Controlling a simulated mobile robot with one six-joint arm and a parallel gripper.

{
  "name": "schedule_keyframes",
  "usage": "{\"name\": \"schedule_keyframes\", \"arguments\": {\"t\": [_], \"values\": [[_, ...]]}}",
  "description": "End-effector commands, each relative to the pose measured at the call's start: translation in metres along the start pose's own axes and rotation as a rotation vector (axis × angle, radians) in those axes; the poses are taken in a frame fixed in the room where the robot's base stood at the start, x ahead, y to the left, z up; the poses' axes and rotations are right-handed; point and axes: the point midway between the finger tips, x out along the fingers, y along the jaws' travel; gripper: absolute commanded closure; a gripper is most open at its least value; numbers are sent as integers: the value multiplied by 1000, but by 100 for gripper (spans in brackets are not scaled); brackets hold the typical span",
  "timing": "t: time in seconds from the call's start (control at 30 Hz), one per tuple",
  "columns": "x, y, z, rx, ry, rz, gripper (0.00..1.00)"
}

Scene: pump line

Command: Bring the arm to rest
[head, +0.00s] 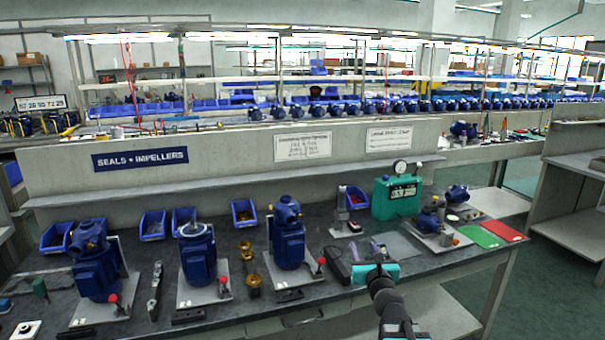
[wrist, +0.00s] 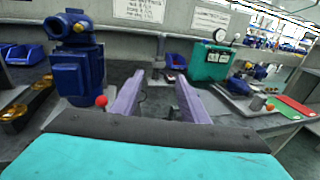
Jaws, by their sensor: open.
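My gripper (head: 367,254) is at the front right of the bench in the head view, above the dark worktop. In the wrist view its two purple fingers (wrist: 160,104) stand apart with nothing between them. The jaws are open and empty. A blue pump (head: 288,234) on a grey plate stands to the left of my gripper; it also shows at the left of the wrist view (wrist: 77,70). The lower part of my arm reaches up from the bottom edge of the head view.
A teal box with a gauge (head: 396,195) stands behind my gripper. Two more blue pumps (head: 197,255) (head: 95,268) stand farther left. Small blue bins (head: 243,213) line the back. A green mat (head: 478,237) and a red mat (head: 503,231) lie at the right end.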

Motion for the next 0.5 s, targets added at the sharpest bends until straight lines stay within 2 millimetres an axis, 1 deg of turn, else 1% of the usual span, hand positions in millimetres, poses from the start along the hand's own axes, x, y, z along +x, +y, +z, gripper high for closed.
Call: {"name": "schedule_keyframes", "arguments": {"t": [0.03,0.17,0.27,0.37,0.5], "values": [[0,2,-8,1,11,2,59],[-1,5,-30,2,39,5,59],[-2,7,-52,-5,69,8,59],[-6,10,-82,-26,110,14,59],[-14,18,-128,-83,172,44,59]]}}
